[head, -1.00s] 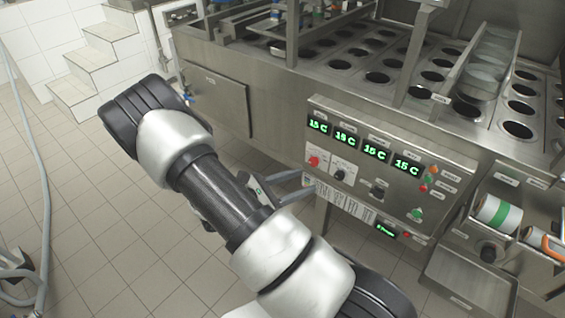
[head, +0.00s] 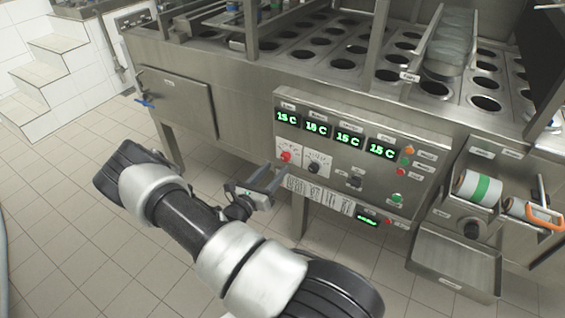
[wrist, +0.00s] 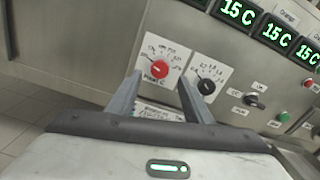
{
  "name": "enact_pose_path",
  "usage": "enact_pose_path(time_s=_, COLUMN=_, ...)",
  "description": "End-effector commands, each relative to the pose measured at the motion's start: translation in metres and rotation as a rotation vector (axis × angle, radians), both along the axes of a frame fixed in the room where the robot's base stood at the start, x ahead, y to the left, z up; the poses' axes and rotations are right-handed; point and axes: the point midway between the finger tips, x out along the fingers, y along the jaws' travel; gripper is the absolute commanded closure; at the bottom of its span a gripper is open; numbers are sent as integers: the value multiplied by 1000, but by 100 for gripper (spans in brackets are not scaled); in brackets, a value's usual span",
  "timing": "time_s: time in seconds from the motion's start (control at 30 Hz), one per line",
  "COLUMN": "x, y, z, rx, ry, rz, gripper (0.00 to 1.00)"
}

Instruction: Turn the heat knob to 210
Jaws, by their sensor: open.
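The control panel (head: 335,165) has a red knob (head: 286,156) on a white dial plate at its left. The red knob also shows in the wrist view (wrist: 158,69), with small print around it that is too blurred to read fully. A black knob (wrist: 206,86) on a second white dial sits just right of it. My gripper (wrist: 160,80) is open and empty. In the wrist view its fingers point at the panel, with the red knob between the fingertips and apparently beyond them. In the head view my gripper (head: 276,173) is just below and left of the red knob.
Several green displays (head: 316,129) reading 15 C run above the knobs. A black switch (head: 355,181) and coloured buttons lie further right. A metal tray (head: 455,262) juts out at lower right. Tiled floor is free at left.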

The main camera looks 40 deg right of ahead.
Motion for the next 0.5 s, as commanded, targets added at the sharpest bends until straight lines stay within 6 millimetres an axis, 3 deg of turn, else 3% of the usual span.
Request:
enact_pose_path(time_s=0.2, x=15, y=-38, z=-2, rx=1, ry=-2, rz=-1, gripper=54)
enact_pose_path(time_s=0.5, x=24, y=-57, z=0, rx=0, ry=0, rz=0, gripper=54)
